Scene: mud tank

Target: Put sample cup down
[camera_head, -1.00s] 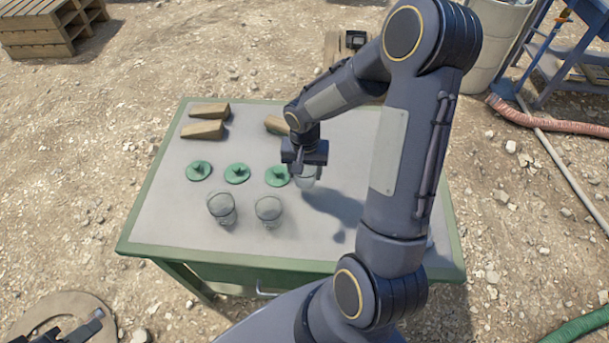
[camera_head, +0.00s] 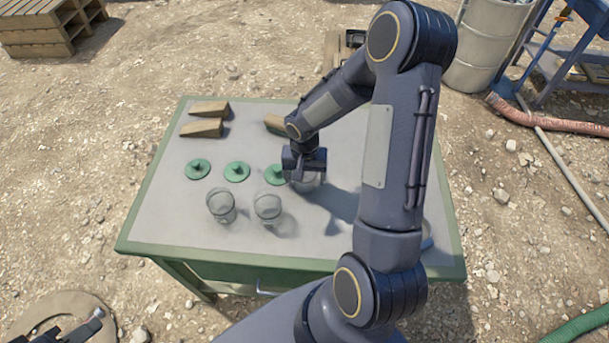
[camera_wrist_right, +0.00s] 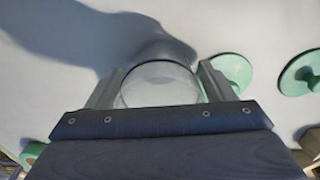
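My right gripper (camera_head: 305,178) is low over the middle of the table (camera_head: 155,222). In the right wrist view its two fingers (camera_wrist_right: 160,84) stand on either side of a clear sample cup (camera_wrist_right: 160,86), against its sides. In the head view the gripper mostly hides this cup; whether its bottom touches the table I cannot tell. Two other clear cups stand to the left, one (camera_head: 221,207) and another (camera_head: 268,208). A dark part (camera_head: 78,333) at the lower left edge may be my left gripper; its fingers do not show clearly.
Three green lids lie behind the cups: left (camera_head: 197,169), middle (camera_head: 237,172) and right (camera_head: 274,175), the last beside my right gripper. Wooden wedges (camera_head: 201,128) lie at the back. The front left tabletop is clear. A barrel (camera_head: 487,45) stands beyond the table.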

